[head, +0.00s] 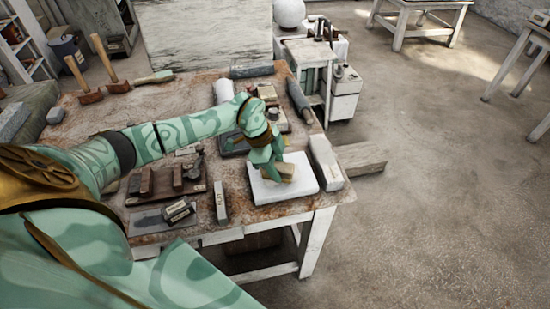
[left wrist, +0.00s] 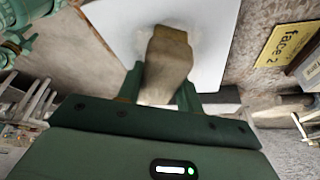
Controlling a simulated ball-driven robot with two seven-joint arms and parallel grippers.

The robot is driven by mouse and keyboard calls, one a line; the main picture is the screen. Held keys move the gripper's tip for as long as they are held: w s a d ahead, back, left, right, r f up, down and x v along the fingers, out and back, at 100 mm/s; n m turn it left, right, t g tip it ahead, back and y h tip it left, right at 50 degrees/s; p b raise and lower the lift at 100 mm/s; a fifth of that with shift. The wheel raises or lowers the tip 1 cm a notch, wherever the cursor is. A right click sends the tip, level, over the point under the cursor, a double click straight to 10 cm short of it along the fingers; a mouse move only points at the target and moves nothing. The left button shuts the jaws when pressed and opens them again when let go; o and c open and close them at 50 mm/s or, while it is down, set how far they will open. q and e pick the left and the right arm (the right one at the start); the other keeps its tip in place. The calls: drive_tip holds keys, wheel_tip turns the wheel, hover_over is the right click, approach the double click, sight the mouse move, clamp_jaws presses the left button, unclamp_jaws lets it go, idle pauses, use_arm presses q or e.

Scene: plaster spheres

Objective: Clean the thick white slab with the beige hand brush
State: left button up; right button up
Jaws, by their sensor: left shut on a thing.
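The thick white slab (head: 310,172) lies flat near the front right corner of the worktable. The beige hand brush (head: 287,172) is at the slab's left-middle part. My left gripper (head: 269,170) is shut on the brush, with its fingers on both sides of it. In the left wrist view the brush (left wrist: 168,62) sits between the fingers, over the white slab (left wrist: 205,30). The underside of the brush is hidden, so I cannot tell whether it touches the slab. My right gripper does not show.
A long pale block (head: 325,160) stands close along the slab's right side. The table's front edge is close to the slab.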

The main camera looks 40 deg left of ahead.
sight(289, 168)
use_arm(q)
drive_tip(key=shift+w+d+p, duration=0.2)
drive_tip(key=shift+w+d, duration=0.15)
drive_tip(key=shift+d, duration=0.5)
drive_tip(key=shift+w+d+p, duration=0.2)
drive_tip(key=shift+w+d, duration=0.1)
drive_tip(key=shift+d, duration=0.55)
drive_tip(key=shift+a, duration=0.1)
drive_tip(key=shift+s+a+r+p, duration=0.1)
drive_tip(key=shift+s+a+p, duration=0.2)
drive_tip(key=shift+a, duration=0.25)
drive_tip(key=shift+s+a+p, duration=0.25)
drive_tip(key=shift+s+a, duration=0.05)
drive_tip(key=shift+a, duration=0.45)
drive_tip(key=shift+s+a+p, duration=0.2)
drive_tip(key=shift+s+a, duration=0.05)
drive_tip(key=shift+a, duration=0.45)
drive_tip(key=shift+d, duration=0.1)
drive_tip(key=shift+w+d+r+p, duration=0.4)
drive_tip(key=shift+d+r+p, duration=0.2)
drive_tip(key=shift+d+p, duration=0.15)
drive_tip(key=shift+d, duration=0.25)
